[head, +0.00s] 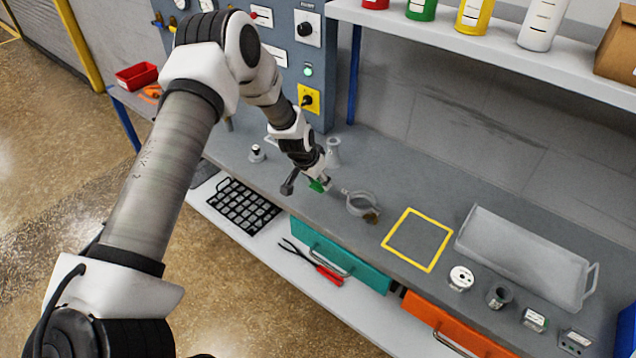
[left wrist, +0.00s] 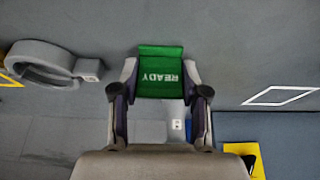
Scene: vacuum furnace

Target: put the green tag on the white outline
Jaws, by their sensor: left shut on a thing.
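The green tag (head: 318,186) is in my left gripper (head: 322,181), above the grey bench. In the left wrist view the tag (left wrist: 160,72) sits between the two fingertips (left wrist: 160,85), its word READY upside down. The fingers are shut on its sides. The white outline (left wrist: 281,96) is a thin slanted frame on the grey surface at the right of the left wrist view, apart from the tag. I cannot make out the outline in the head view. My right gripper is in neither view.
A grey ring clamp (head: 362,204) lies just right of the gripper. Beyond it are an empty yellow square (head: 418,240) and a long grey tray (head: 525,257). Small parts, including a white disc (head: 461,278), line the front edge. The control panel (head: 290,50) stands behind.

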